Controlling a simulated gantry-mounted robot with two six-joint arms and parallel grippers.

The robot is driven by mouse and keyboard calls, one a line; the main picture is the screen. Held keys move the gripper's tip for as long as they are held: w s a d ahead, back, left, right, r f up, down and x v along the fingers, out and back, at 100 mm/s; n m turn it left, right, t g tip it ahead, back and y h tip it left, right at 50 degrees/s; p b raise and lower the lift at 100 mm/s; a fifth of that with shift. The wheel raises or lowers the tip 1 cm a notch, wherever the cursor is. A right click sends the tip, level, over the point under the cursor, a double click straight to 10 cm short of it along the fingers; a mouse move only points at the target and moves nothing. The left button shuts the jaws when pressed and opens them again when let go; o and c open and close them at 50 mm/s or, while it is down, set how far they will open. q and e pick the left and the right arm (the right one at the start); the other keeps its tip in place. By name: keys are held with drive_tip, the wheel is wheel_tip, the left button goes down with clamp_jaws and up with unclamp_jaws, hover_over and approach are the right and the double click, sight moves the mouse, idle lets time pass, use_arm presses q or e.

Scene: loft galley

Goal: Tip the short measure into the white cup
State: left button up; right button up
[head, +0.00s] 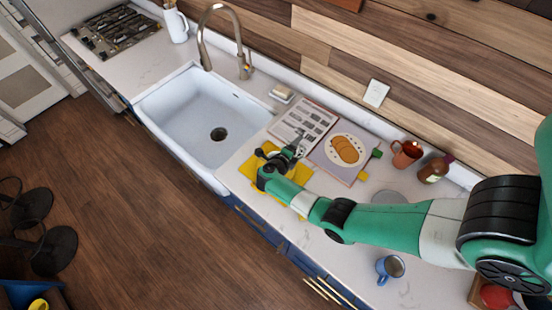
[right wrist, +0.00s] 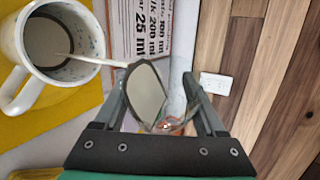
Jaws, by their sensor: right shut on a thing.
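In the right wrist view, the white cup (right wrist: 66,35) with a speckled inside stands at the upper left on a yellow mat (right wrist: 58,110). My right gripper (right wrist: 155,95) is shut on the short measure (right wrist: 149,90), which is tilted, with a grey inner face showing. A thin pale streak runs from the measure's edge into the cup's mouth. It looks like a pour. In the head view, my right gripper (head: 290,156) is over the yellow mat (head: 251,167), and the arm mostly hides the cup and measure. My left gripper is not in view.
An open recipe book (head: 345,155) lies behind the gripper. The sink (head: 190,115) and faucet (head: 240,65) are at the left. A copper mug (head: 406,154), a brown jar (head: 434,170) and a grey disc (head: 389,197) are at the right. A blue mug (head: 382,268) stands near the front.

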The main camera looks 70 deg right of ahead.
drive_tip(key=shift+w+a+r+n+g+h+b, duration=0.15)
drive_tip(key=shift+w+r+n+g+h+b, duration=0.25)
drive_tip(key=shift+b, duration=0.45)
idle(0.6)
drive_tip(key=shift+w+f+n+g+b, duration=0.2)
drive_tip(key=shift+f+n+g+b, duration=0.3)
drive_tip(key=shift+b, duration=0.95)
drive_tip(key=shift+w+r+n+h+b, duration=0.1)
drive_tip(key=shift+r+n+h+b, duration=0.2)
drive_tip(key=shift+n+h, duration=0.1)
drive_tip(key=shift+g, duration=0.3)
